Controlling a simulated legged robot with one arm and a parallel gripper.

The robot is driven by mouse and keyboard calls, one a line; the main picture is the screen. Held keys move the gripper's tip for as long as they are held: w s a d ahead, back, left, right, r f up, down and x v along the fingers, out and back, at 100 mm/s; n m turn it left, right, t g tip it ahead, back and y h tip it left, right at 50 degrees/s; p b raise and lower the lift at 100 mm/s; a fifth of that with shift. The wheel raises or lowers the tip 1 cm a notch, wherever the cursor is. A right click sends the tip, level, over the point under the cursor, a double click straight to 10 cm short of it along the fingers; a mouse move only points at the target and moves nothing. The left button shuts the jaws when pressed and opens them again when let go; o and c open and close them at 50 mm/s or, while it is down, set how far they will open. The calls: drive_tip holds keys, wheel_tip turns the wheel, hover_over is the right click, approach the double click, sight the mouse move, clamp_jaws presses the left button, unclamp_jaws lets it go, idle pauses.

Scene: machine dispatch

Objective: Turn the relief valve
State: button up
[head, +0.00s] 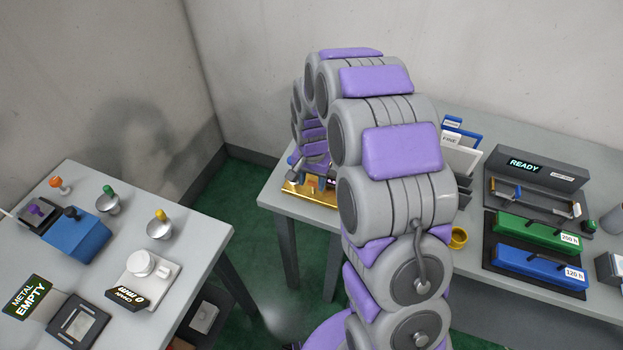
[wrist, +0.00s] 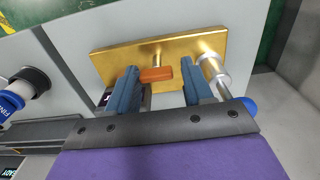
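A brass plate (wrist: 113,59) fills the upper middle of the wrist view; it also shows at the near left corner of the right table in the head view (head: 312,197). An orange handle (wrist: 156,74) on a brass stem stands out from the plate and looks like the relief valve. My gripper (wrist: 161,84) is open, with one blue finger on each side of the handle. The handle's left end is close to the left finger; I cannot tell whether they touch. In the head view my arm hides most of the plate, and the handle cannot be made out.
A silver cylinder (wrist: 214,72) is on the plate right beside the right finger, with a blue knob (wrist: 248,105) below it. A black-and-blue item (wrist: 30,82) is at the left. In the head view, a rack (head: 463,158) and a green bar (head: 537,234) are on the right table.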

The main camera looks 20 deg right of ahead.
drive_tip(key=shift+d, duration=0.3)
drive_tip(key=shift+c, duration=1.4)
drive_tip(key=c, duration=0.3)
drive_tip(key=shift+r+n, duration=0.1)
drive_tip(key=shift+n, duration=0.2)
drive_tip(key=n+p, duration=0.2)
drive_tip(key=n, duration=0.1)
drive_tip(key=shift+p, duration=0.35)
drive_tip(key=n+p, duration=0.2)
drive_tip(key=n, duration=0.4)
drive_tip(key=shift+w+p, duration=0.1)
drive_tip(key=shift+p, duration=0.25)
drive_tip(key=n+p, duration=0.2)
drive_tip(key=n, duration=0.2)
drive_tip(key=shift+n+p, duration=0.8)
drive_tip(key=shift+n, duration=1.3)
